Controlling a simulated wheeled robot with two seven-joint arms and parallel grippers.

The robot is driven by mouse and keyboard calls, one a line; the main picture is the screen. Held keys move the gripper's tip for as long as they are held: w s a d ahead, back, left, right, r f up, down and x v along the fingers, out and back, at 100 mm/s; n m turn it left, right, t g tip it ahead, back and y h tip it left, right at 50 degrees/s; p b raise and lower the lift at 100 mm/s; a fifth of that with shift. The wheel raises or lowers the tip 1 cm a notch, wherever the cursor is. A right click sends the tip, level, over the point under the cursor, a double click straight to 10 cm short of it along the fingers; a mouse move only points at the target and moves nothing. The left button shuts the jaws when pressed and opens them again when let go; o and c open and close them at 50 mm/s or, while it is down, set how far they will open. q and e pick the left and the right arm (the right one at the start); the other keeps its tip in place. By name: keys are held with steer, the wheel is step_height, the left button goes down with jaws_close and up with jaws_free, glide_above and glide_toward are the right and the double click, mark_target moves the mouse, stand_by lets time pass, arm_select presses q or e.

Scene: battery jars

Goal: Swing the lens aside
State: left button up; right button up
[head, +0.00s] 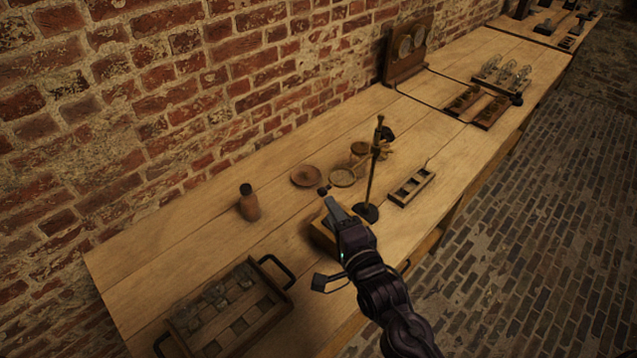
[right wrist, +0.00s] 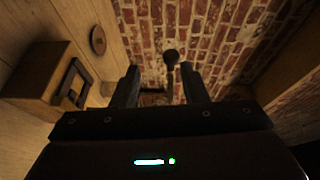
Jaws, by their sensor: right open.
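A round, rimmed disc that looks like the lens (head: 342,177) shows beside a brass stand (head: 374,170) on the bench. I cannot tell how it joins the stand. My right gripper (head: 332,208) is above the bench, left of the stand's foot, open and empty. A small dark knob (head: 323,190) shows just past its fingertips. In the right wrist view a dark round knob (right wrist: 171,58) on a thin stem appears between the two open fingers (right wrist: 162,88), not gripped. Whether the knob belongs to the lens is unclear. My left gripper is out of view.
A wooden box (head: 320,236) sits below my right gripper. A brown bottle (head: 249,205) and round dish (head: 305,176) stand left. A slotted wooden tray (head: 411,187) lies right of the stand. A handled crate (head: 262,325) is at lower left. Brick wall stands behind.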

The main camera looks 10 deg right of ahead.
steer(key=shift+w+a+r+m+t, duration=0.1)
steer(key=shift+w+r+m+t, duration=0.25)
steer(key=shift+r, duration=0.3)
steer(key=w+a+p, duration=0.1)
steer(key=w+p, duration=0.1)
steer(key=w, duration=0.5)
steer(key=shift+a, duration=0.2)
steer(key=shift+f, duration=0.1)
jaws_close()
